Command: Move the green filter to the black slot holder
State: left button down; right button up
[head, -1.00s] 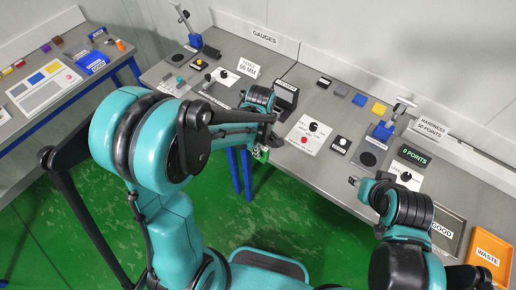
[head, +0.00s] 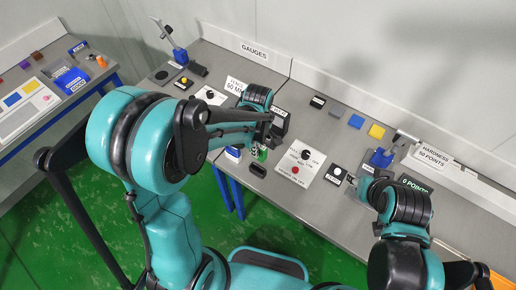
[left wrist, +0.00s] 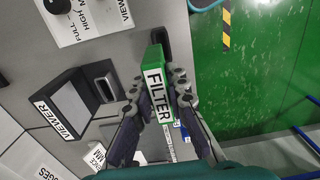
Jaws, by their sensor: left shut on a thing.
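The green filter (left wrist: 158,85) has a white FILTER label and is held between the fingers of my left gripper (left wrist: 160,100), which is shut on it. In the head view the left gripper (head: 262,146) is over the front part of the gauge table, with a bit of green filter (head: 263,155) showing below it. A small black holder (head: 258,170) lies near the table's front edge, just below the gripper; it looks like the slot holder. In the left wrist view a black piece (left wrist: 181,44) lies just beyond the filter. My right gripper (head: 356,180) is near the table's front right; its jaws are unclear.
The black viewer box (left wrist: 70,105) stands beside the left gripper. A white panel (head: 300,164) with a knob and red button lies to the right of the black holder. A blue item (head: 233,152) is at the table edge. Green floor lies in front.

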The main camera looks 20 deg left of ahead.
pick_arm(q)
jog(key=shift+s+r, duration=0.15)
jog(key=shift+s, duration=0.25)
jog(key=shift+w+f+b, duration=0.25)
jog(key=shift+f+b, duration=0.05)
jog(key=shift+s+f+b, duration=0.15)
jog(key=shift+f+b, duration=0.75)
jog(key=shift+f, duration=0.05)
jog(key=shift+f+b, duration=1.5)
jog(key=shift+f, duration=0.25)
pick_arm(e)
jog(key=shift+s+f, duration=0.15)
jog(key=shift+f, duration=1.2)
jog(key=shift+s+f, duration=0.1)
jog(key=shift+f, duration=1.2)
pick_arm(q)
jog(key=shift+b, duration=0.3)
pick_arm(e)
jog(key=shift+f, duration=0.25)
pick_arm(q)
jog(key=shift+f, duration=0.15)
pick_arm(e)
jog(key=shift+f, duration=0.2)
pick_arm(q)
jog(key=shift+f+b, duration=0.35)
jog(key=shift+b, duration=0.1)
pick_arm(e)
jog(key=shift+f, duration=0.25)
